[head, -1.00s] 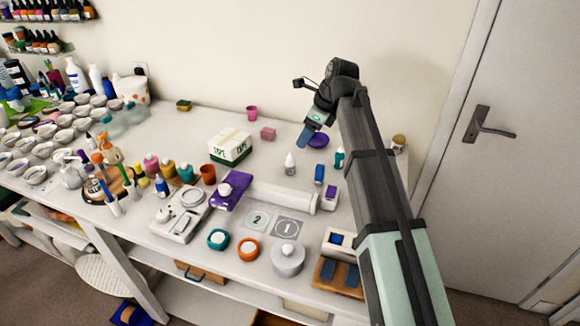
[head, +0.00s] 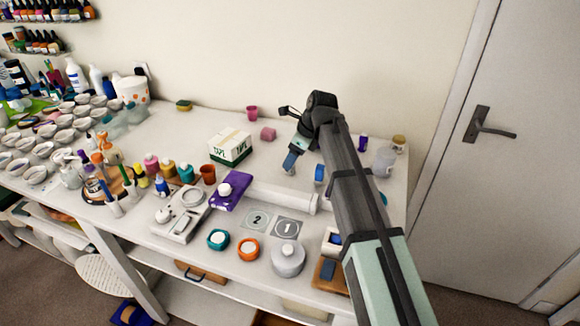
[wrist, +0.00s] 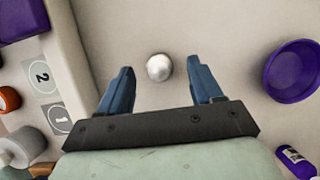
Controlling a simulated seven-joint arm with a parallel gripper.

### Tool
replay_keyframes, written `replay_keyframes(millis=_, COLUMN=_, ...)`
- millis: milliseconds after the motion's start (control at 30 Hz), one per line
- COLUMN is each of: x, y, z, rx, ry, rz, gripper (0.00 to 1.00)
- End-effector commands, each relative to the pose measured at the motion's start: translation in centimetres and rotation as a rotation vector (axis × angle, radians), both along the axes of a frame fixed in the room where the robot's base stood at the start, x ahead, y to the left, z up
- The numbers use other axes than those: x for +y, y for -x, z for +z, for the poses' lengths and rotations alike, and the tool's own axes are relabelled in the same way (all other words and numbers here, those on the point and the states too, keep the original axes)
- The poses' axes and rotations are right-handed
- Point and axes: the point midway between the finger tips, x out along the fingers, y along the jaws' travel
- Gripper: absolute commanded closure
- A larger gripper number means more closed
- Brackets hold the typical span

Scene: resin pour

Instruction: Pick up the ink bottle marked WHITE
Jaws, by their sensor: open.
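A small white bottle (wrist: 159,67) stands upright, seen from above in the wrist view; its label cannot be read. It sits in line with the gap between my fingers, slightly beyond the fingertips in the picture. My gripper (wrist: 158,88) is open and empty, pointing down, with one blue finger on each side of the gap. In the head view my gripper (head: 291,161) is over the bottle and hides most of it. Only a pale lower part of the bottle (head: 288,171) shows under the fingers.
A purple bowl (wrist: 293,72) lies to the right in the wrist view, with a purple bottle (wrist: 296,161) below it. A long white roll (head: 282,196) lies left of my gripper. A tape box (head: 230,150) stands farther left. Bare table surrounds the white bottle.

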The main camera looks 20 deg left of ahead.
Motion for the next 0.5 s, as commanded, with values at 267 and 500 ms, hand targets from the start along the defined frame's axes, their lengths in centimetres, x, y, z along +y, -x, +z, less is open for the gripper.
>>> replay_keyframes(millis=267, x=1.5, y=0.1, z=-3.2, rx=0.000, ry=0.000, rz=0.000, gripper=0.35)
replay_keyframes(millis=500, x=1.8, y=0.1, z=-3.7, rx=-0.001, ry=0.000, rz=0.000, gripper=0.35)
